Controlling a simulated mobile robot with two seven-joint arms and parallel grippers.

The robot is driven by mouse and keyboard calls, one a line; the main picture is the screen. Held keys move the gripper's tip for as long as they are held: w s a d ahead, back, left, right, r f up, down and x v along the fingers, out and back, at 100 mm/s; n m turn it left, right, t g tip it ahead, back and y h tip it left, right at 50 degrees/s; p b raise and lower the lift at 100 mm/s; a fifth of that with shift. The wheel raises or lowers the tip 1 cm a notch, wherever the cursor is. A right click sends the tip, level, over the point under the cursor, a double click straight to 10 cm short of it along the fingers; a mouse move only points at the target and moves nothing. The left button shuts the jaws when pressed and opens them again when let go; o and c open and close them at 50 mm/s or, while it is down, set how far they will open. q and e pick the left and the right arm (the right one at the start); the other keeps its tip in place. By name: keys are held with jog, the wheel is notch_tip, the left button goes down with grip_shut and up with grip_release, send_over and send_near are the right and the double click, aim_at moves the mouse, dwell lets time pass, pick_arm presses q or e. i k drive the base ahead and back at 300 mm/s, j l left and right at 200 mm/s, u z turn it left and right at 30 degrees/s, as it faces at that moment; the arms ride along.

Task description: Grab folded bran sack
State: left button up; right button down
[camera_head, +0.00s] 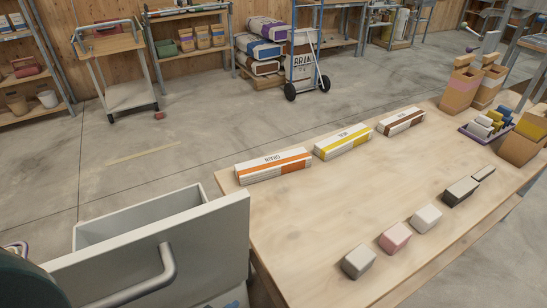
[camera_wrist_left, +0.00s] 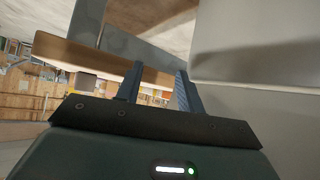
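Three folded sacks lie in a row along the far side of the wooden table (camera_head: 335,205). The one with a brown band (camera_head: 401,121) is at the right, one with a yellow band (camera_head: 342,141) is in the middle, and one with an orange band (camera_head: 273,166) is at the left. Their print is too small to read surely; the brown band matches the upright BRAN sack (camera_head: 303,70) behind. In the left wrist view my left gripper (camera_wrist_left: 158,82) has its fingers apart with nothing between them. It is clear of the sacks. My right gripper is not in view.
Several small blocks (camera_head: 395,237) line the table's near side. The table's middle is clear.

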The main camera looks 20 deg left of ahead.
aim_at(394, 124)
jog(key=k+l, duration=0.1)
jog(key=l, duration=0.4)
jog(key=l+u, duration=0.2)
jog(key=l, duration=0.35)
jog(key=k+l+u, duration=0.15)
jog(key=l, duration=0.35)
jog(key=i+l+u, duration=0.15)
jog(key=l, duration=0.4)
jog(key=l+u, duration=0.2)
jog(key=l, duration=0.35)
jog(key=i+l+u, duration=0.1)
jog(key=l, duration=0.3)
jog(key=i+l, duration=0.2)
jog(key=l, duration=0.2)
jog(key=i+l+u, duration=0.15)
jog(key=l, duration=0.25)
jog(key=i+l, duration=0.1)
jog(key=l, duration=0.3)
jog(key=l+z, duration=0.2)
jog(key=i+l+z, duration=0.2)
jog(key=l, duration=0.15)
jog(key=k, duration=0.1)
